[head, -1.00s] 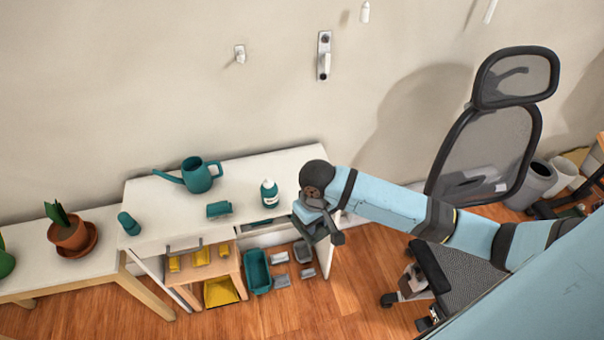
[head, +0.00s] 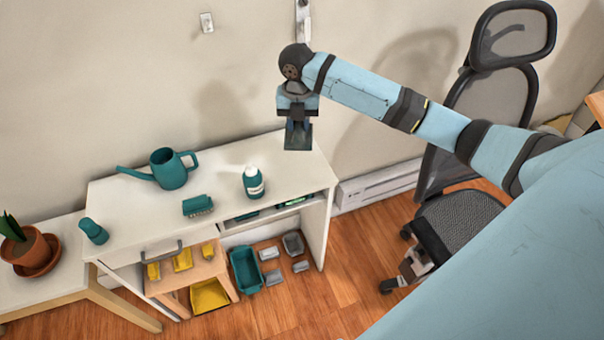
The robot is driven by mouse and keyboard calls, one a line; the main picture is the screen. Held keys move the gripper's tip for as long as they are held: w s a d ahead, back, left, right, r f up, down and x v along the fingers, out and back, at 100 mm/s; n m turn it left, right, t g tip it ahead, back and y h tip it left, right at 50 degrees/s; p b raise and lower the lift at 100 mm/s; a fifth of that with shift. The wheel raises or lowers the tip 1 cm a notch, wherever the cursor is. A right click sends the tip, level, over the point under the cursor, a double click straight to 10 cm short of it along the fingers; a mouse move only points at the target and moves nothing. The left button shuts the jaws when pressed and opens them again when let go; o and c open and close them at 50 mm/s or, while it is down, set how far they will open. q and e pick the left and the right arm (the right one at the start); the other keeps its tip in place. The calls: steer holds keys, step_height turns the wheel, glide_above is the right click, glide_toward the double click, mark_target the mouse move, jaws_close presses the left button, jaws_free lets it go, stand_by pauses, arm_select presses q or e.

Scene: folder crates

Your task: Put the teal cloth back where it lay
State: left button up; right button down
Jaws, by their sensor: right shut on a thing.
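My right gripper (head: 298,121) is shut on the teal cloth (head: 298,138), which hangs below the fingers as a small dark, flat square. The cloth is over the back right end of the white table (head: 110,205); I cannot tell whether its lower edge touches the top. My left gripper is not in view.
Below are a stool (head: 185,272) with yellow blocks and a teal bin (head: 246,270). A chair (head: 455,215) stands right.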

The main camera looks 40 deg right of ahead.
steer(key=n, duration=0.1)
steer(key=w+d+n, duration=0.1)
steer(key=r+n+b, duration=0.1)
steer(key=n, duration=0.1)
steer(key=shift+w+d, duration=0.3)
steer(key=shift+n, duration=0.3)
step_height(320, 180, down, 20)
steer(key=shift+r+b, duration=0.2)
steer(key=shift+b, duration=0.15)
steer(key=shift+f, duration=0.15)
steer(key=c, duration=0.9)
jaws_free()
